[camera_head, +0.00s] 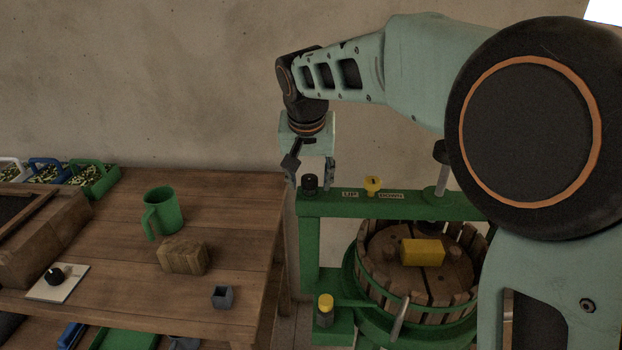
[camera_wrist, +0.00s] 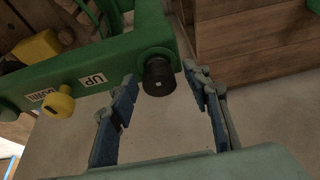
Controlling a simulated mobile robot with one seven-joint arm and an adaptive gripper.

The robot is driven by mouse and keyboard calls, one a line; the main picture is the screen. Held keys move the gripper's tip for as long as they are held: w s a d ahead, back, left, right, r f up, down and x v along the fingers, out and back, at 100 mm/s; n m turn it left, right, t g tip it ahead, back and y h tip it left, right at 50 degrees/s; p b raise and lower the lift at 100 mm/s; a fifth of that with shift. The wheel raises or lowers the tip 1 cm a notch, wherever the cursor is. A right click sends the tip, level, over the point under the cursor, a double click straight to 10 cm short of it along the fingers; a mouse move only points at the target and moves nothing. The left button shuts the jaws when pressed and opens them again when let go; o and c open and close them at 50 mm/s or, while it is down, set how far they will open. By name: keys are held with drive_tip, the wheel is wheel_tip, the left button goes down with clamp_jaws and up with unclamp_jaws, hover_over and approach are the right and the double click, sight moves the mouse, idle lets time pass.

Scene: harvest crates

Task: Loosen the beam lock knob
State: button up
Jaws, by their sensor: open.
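A black ridged knob (camera_head: 310,184), which I take as the beam lock knob, sits on the left end of the green beam (camera_head: 358,208) of a press. My gripper (camera_head: 311,168) is above that end of the beam, fingers pointing down. In the wrist view my gripper (camera_wrist: 163,92) is open, and the knob (camera_wrist: 158,77) shows between the fingertips, nearer the beam. I cannot tell whether a finger touches it.
A yellow selector (camera_head: 373,186) stands on the beam between UP and DOWN labels. Below is a slatted basket (camera_head: 365,290) with a yellow block (camera_head: 422,252). The wooden table (camera_head: 120,270) at left holds a green mug (camera_head: 163,212) and a wooden block (camera_head: 183,255).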

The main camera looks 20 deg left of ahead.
drive_tip(key=c, duration=1.2)
drive_tip(key=shift+o, duration=0.2)
